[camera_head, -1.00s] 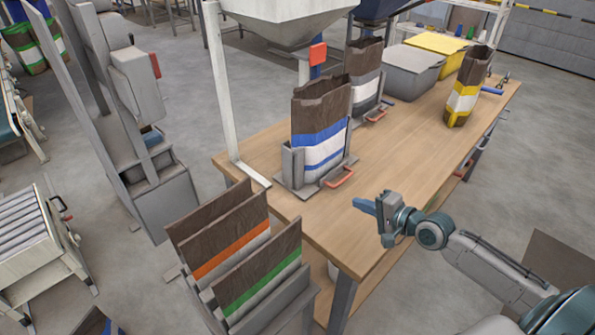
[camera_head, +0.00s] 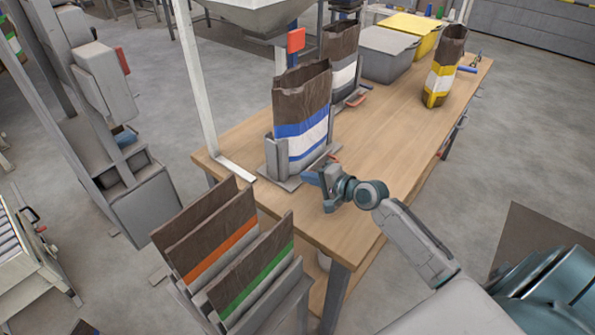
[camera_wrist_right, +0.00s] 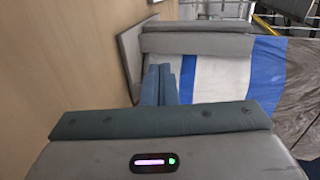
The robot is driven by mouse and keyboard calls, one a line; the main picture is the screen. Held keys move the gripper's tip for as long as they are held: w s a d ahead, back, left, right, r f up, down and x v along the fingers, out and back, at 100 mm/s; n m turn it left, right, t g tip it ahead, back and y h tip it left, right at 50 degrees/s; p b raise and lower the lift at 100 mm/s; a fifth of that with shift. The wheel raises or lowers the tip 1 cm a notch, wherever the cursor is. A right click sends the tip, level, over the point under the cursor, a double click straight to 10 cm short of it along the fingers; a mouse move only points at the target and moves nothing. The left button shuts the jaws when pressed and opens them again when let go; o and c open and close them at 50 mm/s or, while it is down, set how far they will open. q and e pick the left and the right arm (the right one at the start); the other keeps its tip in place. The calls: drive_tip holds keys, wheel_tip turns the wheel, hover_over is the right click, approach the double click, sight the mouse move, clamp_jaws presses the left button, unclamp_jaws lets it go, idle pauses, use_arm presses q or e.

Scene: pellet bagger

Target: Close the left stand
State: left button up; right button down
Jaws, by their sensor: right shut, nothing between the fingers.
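The left stand (camera_head: 278,163) is a grey frame on the table. It holds an upright brown bag (camera_head: 302,95) with blue and white bands and an open top. The stand's red handle (camera_head: 335,159) shows only in part behind my right gripper (camera_head: 312,179). That gripper is shut and empty, with its blue fingers at the stand's near side. In the right wrist view the shut fingers (camera_wrist_right: 158,83) point at the grey stand wall (camera_wrist_right: 195,42), beside the banded bag (camera_wrist_right: 263,70). I cannot tell whether they touch. My left gripper is out of view.
A second stand with a white-banded bag (camera_head: 342,72) is behind. A yellow-banded bag (camera_head: 439,80), a grey bin (camera_head: 388,55) and a yellow bin (camera_head: 410,30) are farther back on the table (camera_head: 395,150). A rack of bags (camera_head: 250,280) stands in front.

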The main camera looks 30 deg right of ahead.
sight(288, 169)
drive_tip(key=shift+w+a+p, duration=0.15)
drive_tip(key=shift+w+a, duration=0.15)
drive_tip(key=shift+w, duration=0.4)
drive_tip(key=shift+w+a+p, duration=0.1)
drive_tip(key=shift+w+a, duration=0.2)
drive_tip(key=shift+w, duration=0.35)
drive_tip(key=shift+w+a+p, duration=0.15)
drive_tip(key=shift+w+a, duration=0.15)
drive_tip(key=shift+w, duration=0.4)
drive_tip(key=shift+f, duration=0.1)
drive_tip(key=w+a, duration=0.1)
drive_tip(key=w, duration=0.3)
drive_tip(key=w+a+b, duration=0.1)
drive_tip(key=w+a, duration=0.1)
drive_tip(key=w, duration=0.2)
drive_tip(key=w+a+b, duration=0.1)
drive_tip(key=w, duration=0.2)
drive_tip(key=shift+w+a, duration=0.4)
drive_tip(key=shift+w, duration=0.15)
drive_tip(key=shift+r, duration=0.3)
drive_tip(key=shift+a, duration=0.1)
